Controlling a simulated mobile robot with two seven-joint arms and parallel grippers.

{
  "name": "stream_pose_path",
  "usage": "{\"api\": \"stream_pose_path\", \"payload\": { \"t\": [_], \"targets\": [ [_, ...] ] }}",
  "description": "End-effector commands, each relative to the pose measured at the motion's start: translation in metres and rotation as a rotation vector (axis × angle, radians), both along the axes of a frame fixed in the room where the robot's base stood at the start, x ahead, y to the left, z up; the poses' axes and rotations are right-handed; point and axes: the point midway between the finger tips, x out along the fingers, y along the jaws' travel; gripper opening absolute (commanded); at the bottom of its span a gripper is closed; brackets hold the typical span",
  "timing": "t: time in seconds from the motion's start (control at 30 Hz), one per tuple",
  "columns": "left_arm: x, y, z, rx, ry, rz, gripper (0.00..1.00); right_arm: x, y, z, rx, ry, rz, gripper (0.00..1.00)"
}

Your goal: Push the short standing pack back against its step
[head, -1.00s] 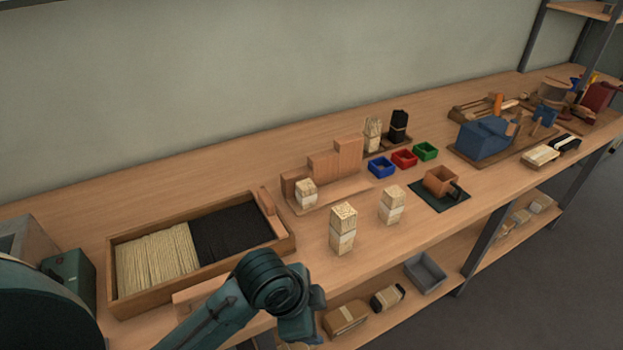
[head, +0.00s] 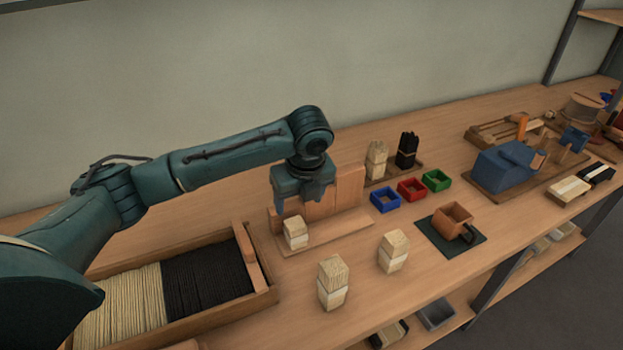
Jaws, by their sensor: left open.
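The short standing pack (head: 296,233), pale bristles with a white band, stands upright on the base of the wooden stepped stand (head: 328,230), at its lowest, left step. Whether it touches that step cannot be told. My left gripper (head: 299,203) is open and points down just above and behind the pack, in front of the steps, hiding part of them. I cannot tell whether its fingers touch the pack. Two taller pale packs stand on the bench in front, one nearer (head: 333,282) and one to its right (head: 393,251). My right gripper is not in view.
A wooden tray (head: 262,298) of pale and black bristles lies left, under my arm. Right of the stand are blue (head: 385,200), red (head: 411,189) and green (head: 436,180) bins, and a brown mug-like holder (head: 452,217) on a dark mat. Bench around the front packs is clear.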

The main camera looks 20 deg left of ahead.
Motion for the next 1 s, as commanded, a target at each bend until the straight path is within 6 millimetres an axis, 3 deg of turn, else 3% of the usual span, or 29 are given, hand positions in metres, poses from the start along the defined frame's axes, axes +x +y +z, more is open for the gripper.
{"api": "stream_pose_path", "payload": {
  "t": [0.47, 0.67, 1.0],
  "targets": [
    [0.001, 0.002, -0.003, 0.002, 0.001, 0.000, 0.66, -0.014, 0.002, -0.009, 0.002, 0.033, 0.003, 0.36],
    [0.005, 0.007, -0.028, 0.003, 0.003, 0.001, 0.66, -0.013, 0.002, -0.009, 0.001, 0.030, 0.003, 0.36],
    [0.017, 0.020, -0.092, 0.003, 0.002, 0.001, 0.66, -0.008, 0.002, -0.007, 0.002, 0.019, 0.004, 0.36]
  ]
}}
